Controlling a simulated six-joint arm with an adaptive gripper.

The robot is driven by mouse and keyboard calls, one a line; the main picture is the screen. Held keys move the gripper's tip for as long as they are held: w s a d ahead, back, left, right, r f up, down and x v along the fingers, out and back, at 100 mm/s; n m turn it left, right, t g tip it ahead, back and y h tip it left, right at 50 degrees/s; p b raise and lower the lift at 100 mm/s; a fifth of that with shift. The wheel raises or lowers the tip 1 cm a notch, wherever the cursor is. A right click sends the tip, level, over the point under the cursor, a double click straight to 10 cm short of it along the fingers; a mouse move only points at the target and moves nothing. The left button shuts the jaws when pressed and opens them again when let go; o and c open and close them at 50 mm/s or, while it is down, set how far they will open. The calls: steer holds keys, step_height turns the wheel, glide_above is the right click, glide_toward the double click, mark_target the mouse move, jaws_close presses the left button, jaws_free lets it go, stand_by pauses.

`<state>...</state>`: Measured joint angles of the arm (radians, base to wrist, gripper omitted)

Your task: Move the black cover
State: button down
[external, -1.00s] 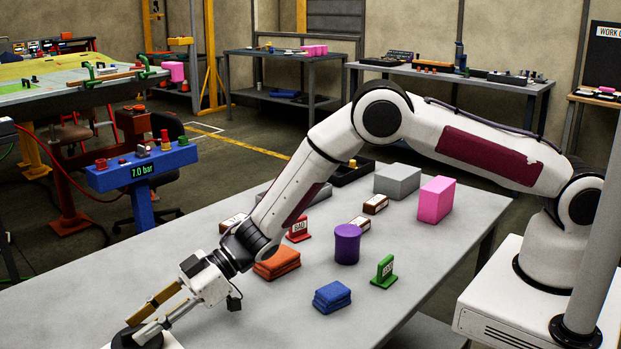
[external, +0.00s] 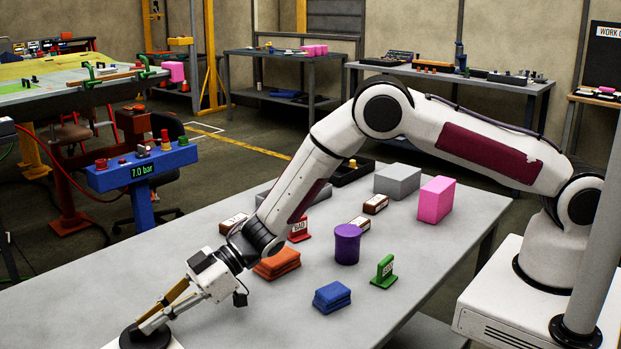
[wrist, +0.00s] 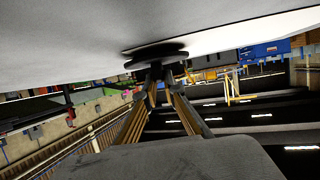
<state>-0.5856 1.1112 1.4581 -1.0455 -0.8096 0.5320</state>
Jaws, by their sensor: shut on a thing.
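The black cover (external: 146,335) is a dark round disc near the front left corner of the grey table, partly cut off by the bottom of the external view. A white piece shows beneath or beside it. My gripper (external: 150,327) reaches down to it with its fingers tilted and shut on the cover. In the wrist view the black cover (wrist: 155,55) is a flat disc seen edge-on, with my gripper's fingertips (wrist: 160,72) closed on its raised middle. Whether the cover touches the surface below cannot be told.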

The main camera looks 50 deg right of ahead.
steer(key=shift+d, duration=9.15)
steer(key=c, duration=2)
jaws_free()
steer(key=shift+c, duration=0.2)
steer(key=shift+v, duration=3.75)
